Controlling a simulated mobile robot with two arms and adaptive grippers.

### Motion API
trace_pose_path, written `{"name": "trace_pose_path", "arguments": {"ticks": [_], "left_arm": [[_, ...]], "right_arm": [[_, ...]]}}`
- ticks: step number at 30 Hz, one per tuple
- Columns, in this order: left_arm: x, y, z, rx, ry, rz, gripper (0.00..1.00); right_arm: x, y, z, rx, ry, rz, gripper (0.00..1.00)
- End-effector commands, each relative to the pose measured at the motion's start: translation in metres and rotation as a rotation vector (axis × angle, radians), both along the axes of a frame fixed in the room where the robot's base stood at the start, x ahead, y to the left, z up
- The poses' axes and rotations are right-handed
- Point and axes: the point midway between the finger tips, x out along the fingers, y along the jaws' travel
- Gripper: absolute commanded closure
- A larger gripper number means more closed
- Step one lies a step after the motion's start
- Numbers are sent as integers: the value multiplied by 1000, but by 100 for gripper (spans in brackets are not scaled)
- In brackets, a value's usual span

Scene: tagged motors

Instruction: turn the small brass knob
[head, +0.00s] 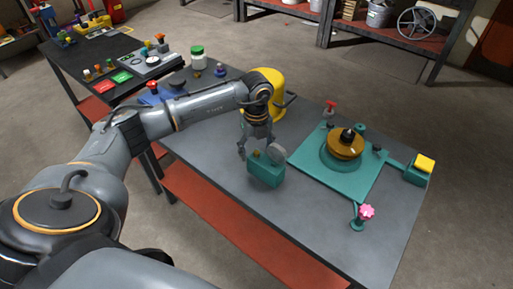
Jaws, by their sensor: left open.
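A small brass knob (257,154) sits on top of a teal box (266,174) near the middle of the table. My left gripper (254,149) points down just above the box, its fingers open around or close over the knob. I cannot tell whether they touch it. A grey disc (278,155) stands at the box's right side. A larger gold disc (344,147) with a black top sits on a teal plate (310,170) to the right. My right gripper is not in view.
A pink knob (366,212) stands at the plate's front corner, a yellow-topped block (424,164) at its right. A red valve handle (329,107) is behind. A yellow rounded object (272,92) stands behind my arm. The table's front right (370,255) is bare.

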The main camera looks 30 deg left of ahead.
Motion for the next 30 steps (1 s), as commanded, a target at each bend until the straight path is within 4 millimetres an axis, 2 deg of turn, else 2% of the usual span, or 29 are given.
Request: {"name": "trace_pose_path", "arguments": {"ticks": [1,9,11,19,29,30], "left_arm": [[0,0,1,0,0,-1,34],[0,0,0,0,1,-2,89],[0,-1,0,0,1,-2,100],[-1,-1,-3,1,4,-49,100],[-3,-1,-6,-1,9,-485,100],[-3,-1,-5,-2,10,-499,79]], "right_arm": [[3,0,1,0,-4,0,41],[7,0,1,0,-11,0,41],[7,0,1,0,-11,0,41],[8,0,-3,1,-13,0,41],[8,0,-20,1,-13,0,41],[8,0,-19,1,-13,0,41]]}}
